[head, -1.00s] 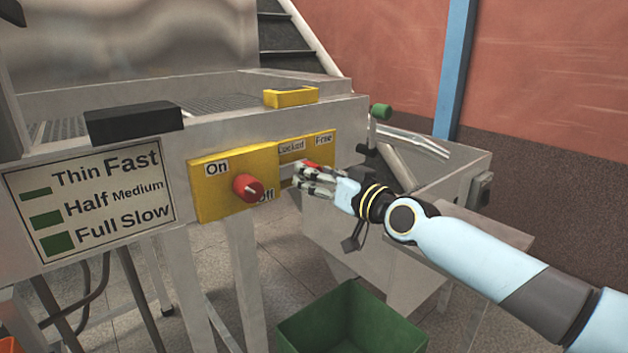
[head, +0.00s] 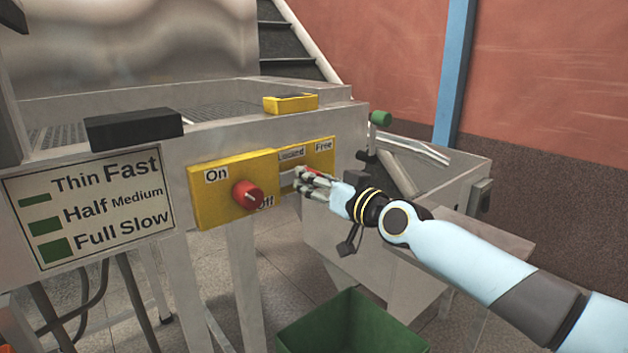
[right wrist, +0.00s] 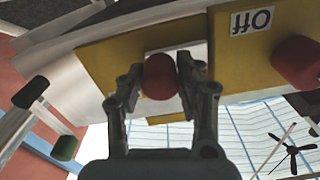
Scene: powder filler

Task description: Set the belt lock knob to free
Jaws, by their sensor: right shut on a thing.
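The belt lock knob is red; in the right wrist view the knob (right wrist: 159,76) sits between the two fingers of my right gripper (right wrist: 156,80), which is shut on it. In the head view my right gripper (head: 310,181) is at the yellow panel (head: 322,156) marked "Locked" and "Free" and hides most of the knob. Only a bit of red shows at the fingers. Which label the knob points to cannot be told. My left gripper is not in view.
Left of it, a second red knob (head: 247,195) stands on a yellow On/Off panel (head: 209,204). A green-tipped lever (head: 381,118) rises behind my right gripper. A green bin (head: 352,325) stands on the floor below. A speed sign (head: 92,204) is at the left.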

